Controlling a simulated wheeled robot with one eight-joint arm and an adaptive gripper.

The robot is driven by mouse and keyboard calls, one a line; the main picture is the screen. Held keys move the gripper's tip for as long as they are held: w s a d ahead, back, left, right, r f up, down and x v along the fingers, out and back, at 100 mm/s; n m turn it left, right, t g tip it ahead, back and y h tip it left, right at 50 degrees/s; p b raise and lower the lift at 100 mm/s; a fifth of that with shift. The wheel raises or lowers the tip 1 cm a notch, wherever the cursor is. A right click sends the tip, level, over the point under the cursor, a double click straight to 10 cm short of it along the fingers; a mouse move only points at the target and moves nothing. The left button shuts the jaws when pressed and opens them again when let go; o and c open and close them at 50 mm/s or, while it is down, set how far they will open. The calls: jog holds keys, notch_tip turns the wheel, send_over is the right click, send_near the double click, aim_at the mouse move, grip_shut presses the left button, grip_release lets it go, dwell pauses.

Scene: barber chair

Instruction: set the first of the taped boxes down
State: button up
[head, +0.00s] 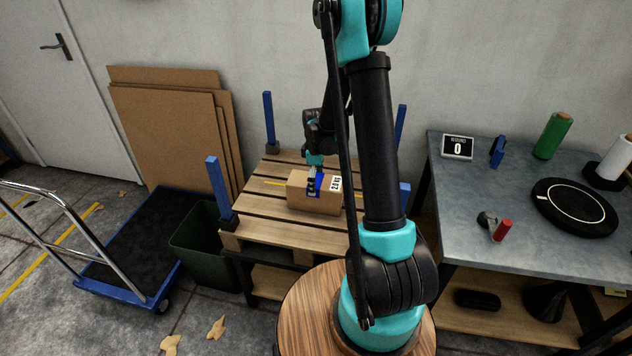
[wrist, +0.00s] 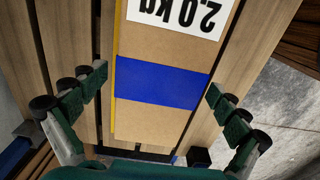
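The cardboard box (head: 305,203) with a blue tape band and a "2.0 kg" label lies on the slatted wooden pallet (head: 262,228). My gripper (head: 313,180) is over the box, pointing down at it. In the wrist view the box (wrist: 155,122) lies between my two green fingers, with the blue band (wrist: 165,83) across it. The fingers are spread wide, one on each side, and a narrow gap seems to show at each tip. Box and pallet appear to touch, though the underside is hidden. My arm hides part of the pallet's right side.
Blue posts (head: 219,188) stand at the pallet's corners. A yellow line (head: 273,182) runs across the slats. A dark bin (head: 200,245) and a blue cart (head: 130,235) stand left. The grey table (head: 480,220) at right holds a counter display (head: 457,147) reading 0.

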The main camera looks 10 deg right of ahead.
notch_tip(320, 180, up, 12)
jog(key=s+d+m+t, duration=0.2)
jog(key=s+m, duration=0.4)
jog(key=s, duration=0.6)
jog(key=s+d+m+t, duration=0.2)
jog(key=s+m, duration=0.5)
jog(key=s, duration=0.5)
jog(key=shift+s+f+m, duration=0.15)
jog(key=shift+f+m, duration=0.15)
jog(key=shift+f, duration=0.1)
jog(key=shift+d, duration=0.1)
